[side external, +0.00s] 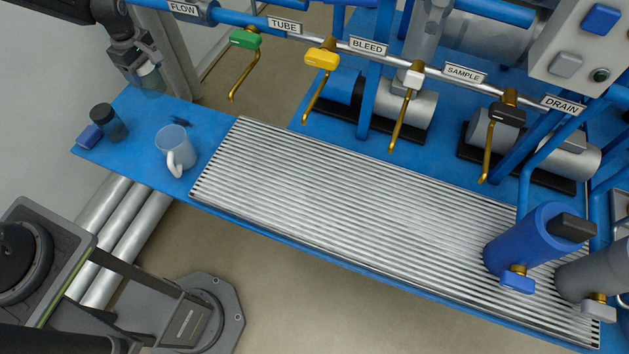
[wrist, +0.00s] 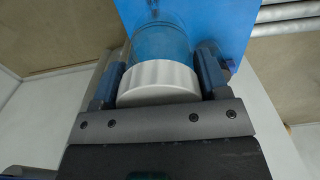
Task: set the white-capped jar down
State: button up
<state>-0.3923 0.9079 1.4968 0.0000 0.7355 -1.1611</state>
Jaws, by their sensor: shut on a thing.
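The white-capped jar has a clear, bluish body (side external: 151,81). My gripper (side external: 143,62) is shut on it at the upper left of the side view, over the far left end of the blue bench (side external: 138,133). In the wrist view the ribbed white cap (wrist: 158,83) sits between the two fingers of my gripper, with the clear body beyond it. The jar looks about upright. In the side view the cap is mostly hidden by my gripper. I cannot tell whether the jar's base touches the bench.
A black-capped jar (side external: 106,122), a small blue block (side external: 90,136), a mug (side external: 173,150) and a small dark item (side external: 180,121) stand on the bench's left part. A metal grating (side external: 340,215) covers the rest. Pipework with valve handles (side external: 322,58) runs behind.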

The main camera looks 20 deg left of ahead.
jog(key=r, duration=0.3)
jog(key=d+r, duration=0.1)
jog(key=r, duration=0.1)
jog(key=shift+s, duration=0.2)
jog(key=s+d, duration=1.4)
jog(key=d, duration=0.3)
jog(key=shift+w+d+f, duration=0.15)
jog(key=shift+d+f, duration=1.8)
jog(key=shift+f, duration=0.75)
jog(key=shift+w+d+f, duration=0.1)
jog(key=shift+d+f, duration=1.9)
jog(key=shift+f, duration=0.7)
jog(key=shift+w+d+f, duration=0.15)
jog(key=shift+d+f, duration=1.8)
jog(key=shift+f, duration=0.75)
jog(key=shift+f, duration=0.1)
jog(key=o, duration=0.9)
